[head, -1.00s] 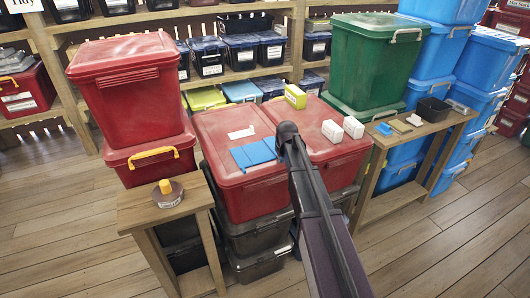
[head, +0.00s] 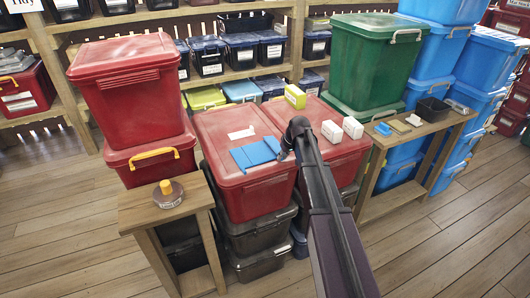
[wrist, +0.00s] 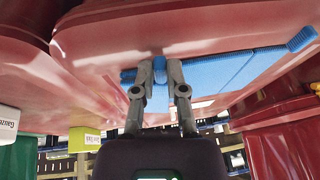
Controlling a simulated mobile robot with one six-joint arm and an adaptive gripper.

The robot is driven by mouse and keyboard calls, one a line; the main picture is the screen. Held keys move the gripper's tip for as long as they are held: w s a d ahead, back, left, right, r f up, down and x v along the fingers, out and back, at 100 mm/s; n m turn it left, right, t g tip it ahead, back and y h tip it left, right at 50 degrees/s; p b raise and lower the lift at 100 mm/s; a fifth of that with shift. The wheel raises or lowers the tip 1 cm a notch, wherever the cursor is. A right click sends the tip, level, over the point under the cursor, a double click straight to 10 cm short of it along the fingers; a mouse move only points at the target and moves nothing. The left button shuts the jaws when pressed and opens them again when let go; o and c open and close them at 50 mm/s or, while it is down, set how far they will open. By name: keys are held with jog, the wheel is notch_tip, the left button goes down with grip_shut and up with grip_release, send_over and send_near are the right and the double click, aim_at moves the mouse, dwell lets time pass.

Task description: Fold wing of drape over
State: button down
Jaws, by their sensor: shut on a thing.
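The blue drape (head: 254,156) lies on the red lid on the left of the front pair, with fold lines across it. My gripper (head: 284,153) is at the drape's right end, mostly hidden by my arm in the head view. The wrist view looks upside down. There the fingers of my gripper (wrist: 161,74) are shut on a narrow blue edge of the drape, while the rest of the drape (wrist: 222,72) spreads to the right along the lid.
A white slip (head: 241,133) lies behind the drape. A yellow box (head: 295,96) and two white boxes (head: 352,128) stand on the lids. A tall red bin (head: 125,85) rises at left and a green bin (head: 372,60) behind right. A stool (head: 150,212) holds a round container.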

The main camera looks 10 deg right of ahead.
jog(key=shift+d+r+y, duration=0.1)
jog(key=shift+r+y, duration=0.05)
jog(key=shift+y, duration=0.15)
jog(key=shift+w+d+r+m+g+y, duration=0.15)
jog(key=shift+d+r+m+g+y, duration=0.2)
jog(key=shift+y, duration=0.45)
jog(key=shift+a, duration=0.1)
jog(key=shift+w+d+y+b, duration=0.1)
jog(key=shift+d+y+b, duration=0.2)
jog(key=shift+y, duration=0.3)
jog(key=shift+r+g+y, duration=0.2)
jog(key=shift+g+y, duration=0.05)
jog(key=shift+y, duration=0.05)
